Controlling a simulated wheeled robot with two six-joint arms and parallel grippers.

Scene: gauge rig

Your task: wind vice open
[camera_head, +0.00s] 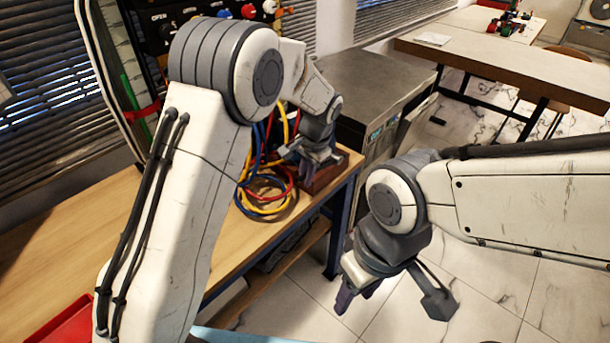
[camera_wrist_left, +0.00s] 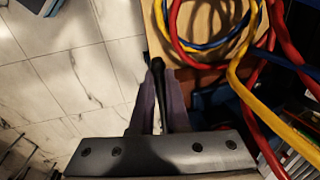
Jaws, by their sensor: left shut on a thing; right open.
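My left gripper (camera_head: 306,165) is at the right end of the wooden workbench, beside the coiled hoses. In the left wrist view its fingers (camera_wrist_left: 160,90) are shut on a black bar with a rounded end (camera_wrist_left: 157,65), which looks like the vice handle. The vice body is not clear; a dark blue part (camera_wrist_left: 212,100) shows to the right of the fingers. In the head view the handle is hidden behind the gripper. My right gripper (camera_head: 357,292) hangs open and empty over the tiled floor, apart from the bench.
Red, blue and yellow hoses (camera_head: 262,192) lie coiled close to my left gripper. A reddish-brown box (camera_head: 340,170) sits at the bench end. A grey cabinet (camera_head: 365,85) stands behind. A red tray (camera_head: 62,335) is at lower left. The bench's left part (camera_head: 60,235) is clear.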

